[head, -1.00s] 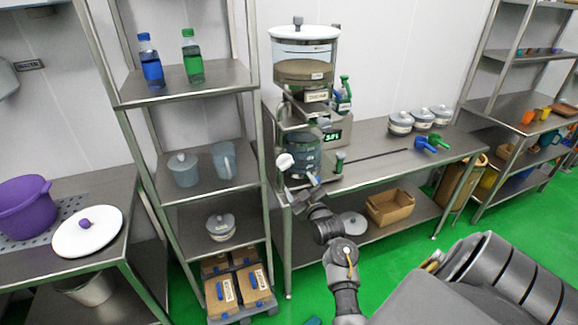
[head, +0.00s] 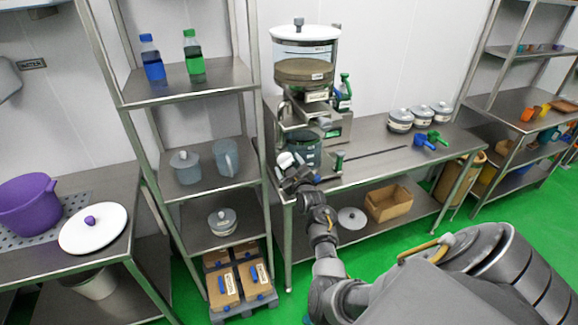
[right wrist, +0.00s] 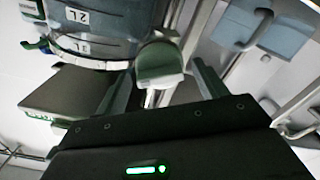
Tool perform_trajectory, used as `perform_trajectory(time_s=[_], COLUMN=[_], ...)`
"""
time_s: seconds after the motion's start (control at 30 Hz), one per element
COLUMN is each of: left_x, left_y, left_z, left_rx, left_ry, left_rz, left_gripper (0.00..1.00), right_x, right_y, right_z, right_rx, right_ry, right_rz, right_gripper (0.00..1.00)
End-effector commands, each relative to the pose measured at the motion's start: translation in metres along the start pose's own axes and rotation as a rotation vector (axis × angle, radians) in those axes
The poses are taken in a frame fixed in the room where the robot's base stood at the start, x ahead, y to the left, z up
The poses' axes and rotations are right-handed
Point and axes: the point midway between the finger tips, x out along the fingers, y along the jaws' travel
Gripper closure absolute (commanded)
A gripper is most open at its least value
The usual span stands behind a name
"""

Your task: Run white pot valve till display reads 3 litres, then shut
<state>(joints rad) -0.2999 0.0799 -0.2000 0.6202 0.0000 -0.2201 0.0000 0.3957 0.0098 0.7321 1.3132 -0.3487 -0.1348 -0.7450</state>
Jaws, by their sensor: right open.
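A clear-walled vessel with a white lid (head: 305,33) and a brownish lower part stands on top of the steel stand. A small green display (head: 333,134) is unreadable. My left gripper is out of view.
A steel bench holds several lidded pots (head: 401,120), a blue scoop (head: 424,141) and a green one. A tall shelf (head: 186,88) with bottles stands close on the left. A cardboard box (head: 388,203) is on the lower shelf. Green floor is free in front.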

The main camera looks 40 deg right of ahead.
Motion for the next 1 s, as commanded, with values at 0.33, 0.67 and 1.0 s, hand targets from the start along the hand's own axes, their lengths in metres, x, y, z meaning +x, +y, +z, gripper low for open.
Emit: perform_trajectory(time_s=[0.33,0.67,1.0], left_x=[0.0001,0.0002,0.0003], left_y=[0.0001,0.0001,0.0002], left_z=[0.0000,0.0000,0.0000], left_rx=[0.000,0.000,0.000], left_ry=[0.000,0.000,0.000], left_rz=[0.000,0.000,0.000], left_gripper=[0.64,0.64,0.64], right_x=[-0.0001,-0.0002,0.0000], right_y=[0.0002,0.0001,0.0002], right_z=[0.0001,0.0001,0.0000], right_rx=[0.000,0.012,0.184], right_ry=[0.000,0.000,0.000], right_rz=[0.000,0.000,0.000], right_gripper=[0.51,0.70,0.70])
